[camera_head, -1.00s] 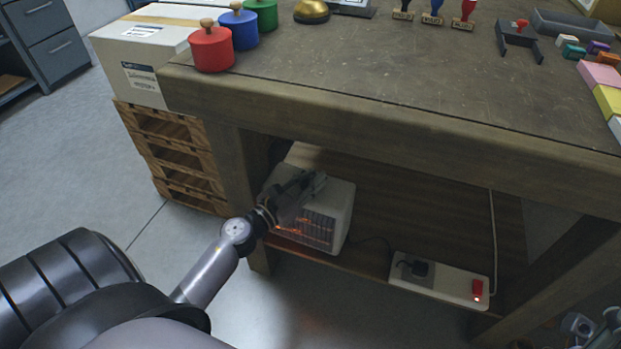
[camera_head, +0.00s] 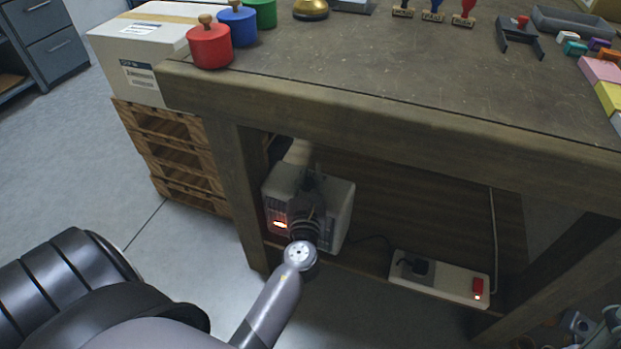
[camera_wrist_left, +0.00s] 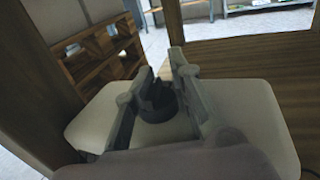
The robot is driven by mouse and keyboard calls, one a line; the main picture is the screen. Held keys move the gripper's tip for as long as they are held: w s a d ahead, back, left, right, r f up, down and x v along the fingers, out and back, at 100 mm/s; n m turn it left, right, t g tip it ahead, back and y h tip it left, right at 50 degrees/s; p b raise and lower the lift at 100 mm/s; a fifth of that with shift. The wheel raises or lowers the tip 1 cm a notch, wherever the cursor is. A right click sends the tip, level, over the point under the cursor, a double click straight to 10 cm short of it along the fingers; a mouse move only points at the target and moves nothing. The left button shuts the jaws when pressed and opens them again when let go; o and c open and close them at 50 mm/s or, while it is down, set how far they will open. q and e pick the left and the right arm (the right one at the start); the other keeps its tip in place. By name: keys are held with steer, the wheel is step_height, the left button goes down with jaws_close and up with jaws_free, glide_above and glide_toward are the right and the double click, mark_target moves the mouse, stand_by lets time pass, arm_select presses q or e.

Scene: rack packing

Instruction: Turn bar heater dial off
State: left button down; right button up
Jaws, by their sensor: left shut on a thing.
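The bar heater (camera_head: 341,203) is a cream box with a front grille, on the shelf under the workbench. An orange glow shows at the left of its grille. My left gripper (camera_head: 312,178) is over the heater's top, and my wrist hides part of its front. In the left wrist view the heater's pale top (camera_wrist_left: 253,112) spreads to both sides of the gripper. The dark round dial (camera_wrist_left: 160,101) stands on it. The left gripper (camera_wrist_left: 164,86) is shut on the dial, with a finger on either side. The dial's marking cannot be read. My right gripper is not in view.
A white power strip (camera_head: 440,278) with a plug and a lit red switch (camera_head: 477,287) lies to the right on the shelf. The table leg (camera_head: 241,190) stands close left of the heater. The bench edge (camera_head: 400,121) overhangs it.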

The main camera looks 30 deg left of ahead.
arm_select(q)
steer(key=shift+s+a+f+n+g+y, duration=0.15)
steer(key=shift+n+g+y, duration=0.15)
steer(key=shift+n+y, duration=0.15)
steer(key=shift+s+a+n+g+y, duration=0.1)
steer(key=shift+a+n+g+y, duration=0.05)
steer(key=shift+n+g+y, duration=0.25)
steer(key=c, duration=1.6)
jaws_free()
steer(key=o, duration=0.5)
steer(key=shift+w+d, duration=0.1)
steer(key=shift+m+t+h, duration=0.35)
steer(key=shift+t, duration=0.05)
